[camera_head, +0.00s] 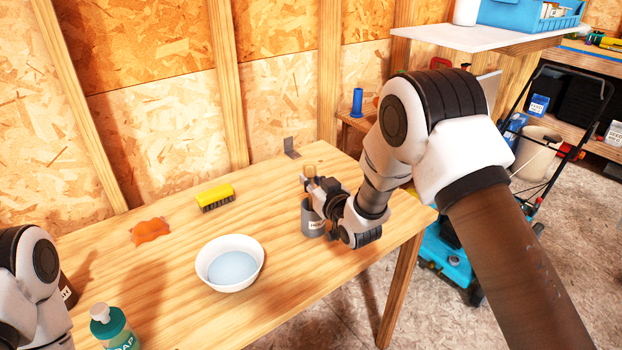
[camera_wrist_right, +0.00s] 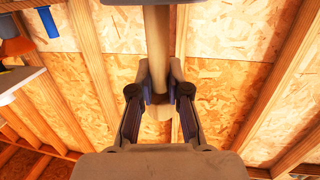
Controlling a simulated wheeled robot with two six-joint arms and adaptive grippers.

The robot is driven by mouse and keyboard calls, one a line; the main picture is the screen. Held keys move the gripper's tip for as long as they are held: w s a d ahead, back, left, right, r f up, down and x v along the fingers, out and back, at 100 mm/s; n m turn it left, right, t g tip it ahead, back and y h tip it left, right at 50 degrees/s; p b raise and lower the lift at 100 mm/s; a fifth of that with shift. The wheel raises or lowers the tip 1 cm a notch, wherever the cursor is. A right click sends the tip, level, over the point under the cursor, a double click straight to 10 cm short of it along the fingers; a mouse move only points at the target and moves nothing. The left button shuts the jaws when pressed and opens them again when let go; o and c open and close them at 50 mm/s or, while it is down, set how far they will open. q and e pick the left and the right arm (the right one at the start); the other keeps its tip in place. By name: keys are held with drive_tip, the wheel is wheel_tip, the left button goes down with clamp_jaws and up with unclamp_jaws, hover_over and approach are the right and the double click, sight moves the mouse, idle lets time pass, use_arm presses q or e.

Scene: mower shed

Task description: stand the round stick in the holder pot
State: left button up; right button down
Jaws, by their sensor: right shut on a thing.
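The round stick is pale wood; its short top end (camera_head: 309,170) shows just above my right gripper (camera_head: 308,184) in the head view. In the right wrist view the stick (camera_wrist_right: 156,45) runs between the two fingers of the right gripper (camera_wrist_right: 159,85), which is shut on it. The holder pot (camera_head: 313,222) is a dark grey cylinder with a white label, standing on the table directly below that gripper. The stick looks about upright; whether its lower end is inside the pot is hidden by the gripper. My left arm shows at the lower left, without its gripper.
On the wooden table (camera_head: 190,308) are a white bowl (camera_head: 259,268), a yellow brush (camera_head: 215,195), an orange crumpled cloth (camera_head: 149,231) and a green soap bottle (camera_head: 112,330). A small grey bracket (camera_head: 291,150) is at the back edge. A blue mower (camera_head: 446,262) stands right of the table.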

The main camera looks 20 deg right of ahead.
drive_tip(key=c, duration=1.1)
unclamp_jaws()
drive_tip(key=shift+o, duration=0.2)
drive_tip(key=v, duration=1.2)
